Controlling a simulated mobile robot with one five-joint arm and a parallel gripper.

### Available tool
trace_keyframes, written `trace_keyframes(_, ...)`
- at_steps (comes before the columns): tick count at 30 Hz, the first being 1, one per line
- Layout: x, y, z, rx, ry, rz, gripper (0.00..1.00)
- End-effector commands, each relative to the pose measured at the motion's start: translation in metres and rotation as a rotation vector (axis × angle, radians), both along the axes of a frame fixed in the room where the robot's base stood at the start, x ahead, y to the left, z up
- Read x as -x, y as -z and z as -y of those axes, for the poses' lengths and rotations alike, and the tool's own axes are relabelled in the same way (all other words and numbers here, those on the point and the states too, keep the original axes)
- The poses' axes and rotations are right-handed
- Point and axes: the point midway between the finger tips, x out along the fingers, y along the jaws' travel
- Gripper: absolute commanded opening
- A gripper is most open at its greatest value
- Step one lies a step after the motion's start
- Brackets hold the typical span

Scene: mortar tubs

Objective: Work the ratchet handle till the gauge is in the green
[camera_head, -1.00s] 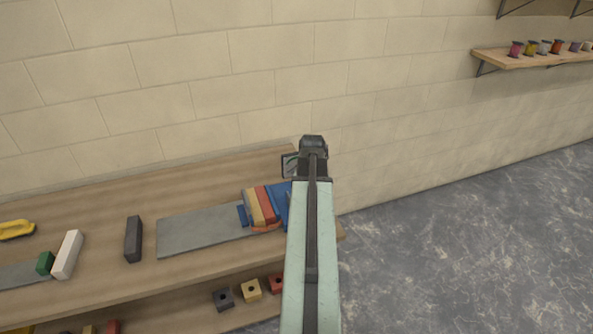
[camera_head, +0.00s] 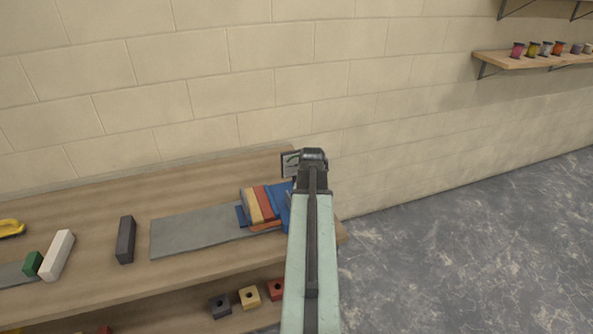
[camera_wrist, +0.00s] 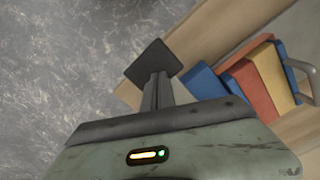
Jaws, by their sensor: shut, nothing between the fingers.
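A cluster of blue, red and yellow pieces (camera_head: 262,204) sits at the bench's right end, partly behind my arm. The cluster (camera_wrist: 255,82) also shows right of my fingers, apart from them. A grey metal loop (camera_wrist: 302,72) stands by the cluster at the wrist view's right edge; I cannot tell if it is the ratchet handle.
The wooden bench (camera_head: 100,205) runs along a block wall. A grey plate (camera_head: 195,230), a dark block (camera_head: 126,240), a white block (camera_head: 58,255) and a green block (camera_head: 33,263) lie on it. Blocks with holes (camera_head: 249,297) sit on a lower shelf. Floor (camera_head: 470,250) is clear at right.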

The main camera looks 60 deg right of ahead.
Motion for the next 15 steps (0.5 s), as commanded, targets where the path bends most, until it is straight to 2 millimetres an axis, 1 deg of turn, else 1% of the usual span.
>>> trace_keyframes(1, 0.0, 0.008, 0.001, 0.004, 0.0, 0.002, 0.0)
trace_keyframes(15, 0.0, 0.041, 0.002, 0.004, 0.001, 0.001, 0.0)
